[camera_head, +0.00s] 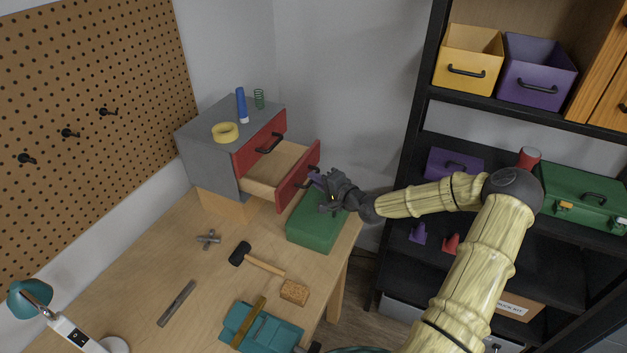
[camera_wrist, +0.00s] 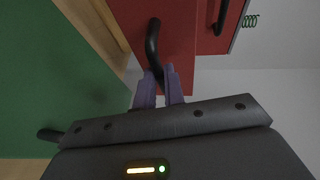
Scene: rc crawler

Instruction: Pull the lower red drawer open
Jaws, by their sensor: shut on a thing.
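The grey cabinet (camera_head: 205,158) stands at the back of the workbench with two red-fronted drawers. The lower red drawer (camera_head: 300,180) is pulled out, and its pale wooden inside shows. The upper red drawer (camera_head: 247,154) is shut. My gripper (camera_head: 318,183) is at the lower drawer's front. In the wrist view my purple fingers (camera_wrist: 160,88) are closed on the end of the lower drawer's black handle (camera_wrist: 152,42), with the red front (camera_wrist: 178,40) just behind.
A green box (camera_head: 318,222) sits right beneath the open drawer and my gripper. Yellow tape (camera_head: 225,132), a blue marker (camera_head: 241,105) and a green spring (camera_head: 259,99) stand on the cabinet. A hammer (camera_head: 262,263) and a sponge (camera_head: 294,291) lie on the bench. A black shelf (camera_head: 400,200) stands at the right.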

